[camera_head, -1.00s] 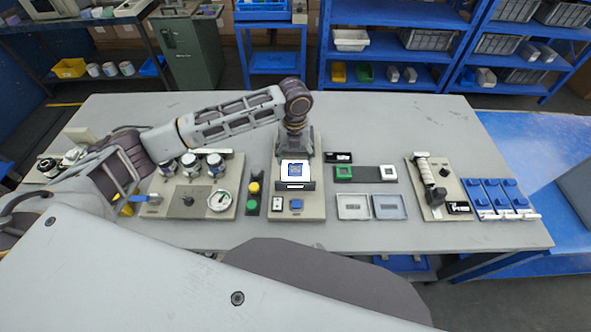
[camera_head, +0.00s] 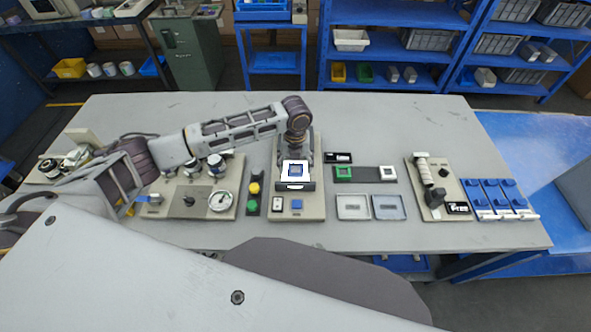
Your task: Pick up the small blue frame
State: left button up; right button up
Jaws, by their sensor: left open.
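The small blue frame (camera_head: 295,170) lies on a white plate (camera_head: 285,178) at the top of the light grey station in the middle of the table. My left arm reaches in from the left, and its wrist hangs behind the frame. My left gripper (camera_head: 297,157) points down just behind the frame, close to it in the picture. It is open, with nothing seen between its fingers. The fingertips are small and partly hidden, so I cannot tell whether they touch the frame. My right gripper is out of view.
A green frame (camera_head: 344,173) and a white frame (camera_head: 387,173) sit on a dark strip to the right. Two shallow trays (camera_head: 353,217) lie in front. A gauge panel (camera_head: 180,212) is under my left arm. A handle device (camera_head: 435,190) stands further right.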

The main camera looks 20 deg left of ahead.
pick_arm(q)
jog(key=shift+f, duration=0.6)
jog(key=c, duration=1)
